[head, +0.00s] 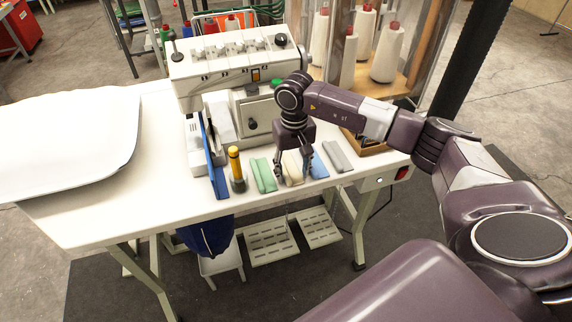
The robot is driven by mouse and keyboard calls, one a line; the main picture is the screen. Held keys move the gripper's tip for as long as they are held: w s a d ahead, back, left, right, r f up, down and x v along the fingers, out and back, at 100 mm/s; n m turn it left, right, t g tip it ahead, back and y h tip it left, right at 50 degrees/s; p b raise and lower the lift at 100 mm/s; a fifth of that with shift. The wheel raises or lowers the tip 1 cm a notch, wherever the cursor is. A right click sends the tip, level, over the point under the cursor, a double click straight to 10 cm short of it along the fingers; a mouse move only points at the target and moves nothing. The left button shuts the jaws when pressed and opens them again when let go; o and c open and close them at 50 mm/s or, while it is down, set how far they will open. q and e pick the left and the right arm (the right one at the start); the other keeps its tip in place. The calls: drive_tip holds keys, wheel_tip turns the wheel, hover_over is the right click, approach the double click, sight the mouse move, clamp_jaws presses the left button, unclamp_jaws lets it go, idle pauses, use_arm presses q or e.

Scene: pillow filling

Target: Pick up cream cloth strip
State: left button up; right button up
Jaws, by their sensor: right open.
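The cream cloth strip (293,179) lies on the white table between a green strip and a blue strip. Its far part is hidden behind my right gripper. My right gripper (292,174) points down directly over the cream strip, with its fingers spread to either side. I cannot tell whether the fingers touch the strip or the table. My left gripper is out of view.
The green strip (263,175), blue strip (319,166) and grey strip (338,156) lie close by. A sewing machine (225,68) stands behind. A white pillow (70,140) covers the table's left.

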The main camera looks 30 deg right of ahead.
drive_tip(key=c, duration=0.7)
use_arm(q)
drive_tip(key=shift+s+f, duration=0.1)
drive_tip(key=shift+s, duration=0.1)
